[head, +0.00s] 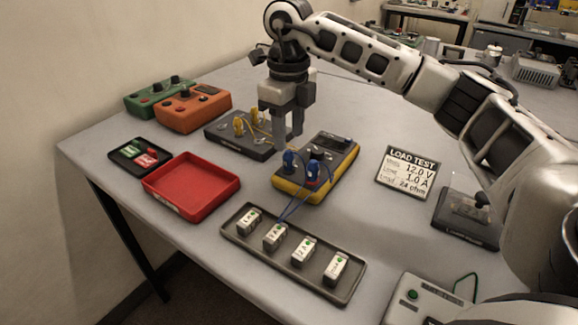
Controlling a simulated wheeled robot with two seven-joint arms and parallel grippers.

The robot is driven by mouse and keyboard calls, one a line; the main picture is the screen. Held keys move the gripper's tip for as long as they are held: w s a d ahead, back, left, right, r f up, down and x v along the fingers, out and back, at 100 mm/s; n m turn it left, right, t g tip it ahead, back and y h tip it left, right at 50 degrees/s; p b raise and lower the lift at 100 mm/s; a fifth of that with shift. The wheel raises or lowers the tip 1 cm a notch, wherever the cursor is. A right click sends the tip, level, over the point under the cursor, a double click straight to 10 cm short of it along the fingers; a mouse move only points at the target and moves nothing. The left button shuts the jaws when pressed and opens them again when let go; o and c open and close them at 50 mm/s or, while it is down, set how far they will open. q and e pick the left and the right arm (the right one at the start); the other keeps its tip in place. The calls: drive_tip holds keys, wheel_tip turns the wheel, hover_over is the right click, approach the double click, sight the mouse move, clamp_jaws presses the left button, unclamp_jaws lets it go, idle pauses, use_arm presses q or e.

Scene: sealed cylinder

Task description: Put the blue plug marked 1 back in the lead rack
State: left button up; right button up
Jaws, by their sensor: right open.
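Two blue plugs stand side by side on the yellow meter: a left one (288,161) and a right one (312,173). I cannot read a 1 on either. Thin blue leads run from them toward the front tray. My right gripper (289,136) points down, open and empty, just behind the left blue plug and apart from it, near the meter's back left corner. No lead rack is labelled; a dark panel (222,132) with yellow plugs and leads stands behind left of the meter, and I cannot tell if it is the rack. My left gripper is out of view.
The yellow meter (289,188) stands mid-table. A dark tray (316,286) with several white labelled blocks lies in front. A red tray (190,205) is left, beside a small black tray (119,154). A load test card (405,174) lies right.

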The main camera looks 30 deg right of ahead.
sight(288, 151)
wheel_tip(288, 151, down, 4)
drive_tip(key=shift+f+b, duration=0.15)
drive_tip(key=shift+b, duration=1)
drive_tip(key=shift+f+b, duration=0.5)
drive_tip(key=shift+f, duration=0.45)
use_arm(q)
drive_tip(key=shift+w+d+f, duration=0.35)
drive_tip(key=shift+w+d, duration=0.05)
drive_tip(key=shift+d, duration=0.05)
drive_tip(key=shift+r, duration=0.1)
use_arm(e)
clamp_jaws()
